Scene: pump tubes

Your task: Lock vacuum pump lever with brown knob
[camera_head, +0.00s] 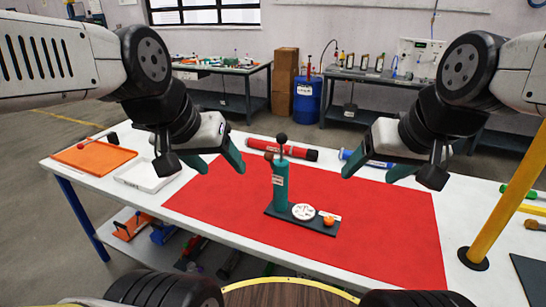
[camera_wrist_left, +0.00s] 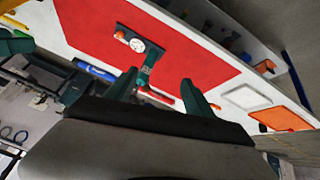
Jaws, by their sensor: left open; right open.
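The vacuum pump stands upright on the red mat (camera_head: 385,235). It has a green cylinder (camera_head: 281,185), a dark base plate, a white round gauge (camera_head: 303,212) and an orange knob (camera_head: 329,221). A black ball knob (camera_head: 282,138) tops its rod, and a small brown knob (camera_head: 268,156) sits at the cylinder's upper left. My left gripper (camera_head: 214,164) is open and empty, left of the pump and apart from it. My right gripper (camera_head: 376,173) is open and empty, to the pump's right. The left wrist view shows the pump's gauge (camera_wrist_left: 137,45) beyond my open left fingers.
A red tube (camera_head: 297,152) and a blue tube (camera_head: 352,156) lie behind the pump. An orange tray (camera_head: 93,155) and a white tray (camera_head: 148,176) are at the table's left. A yellow post (camera_head: 507,190) rises at the right. The mat around the pump is clear.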

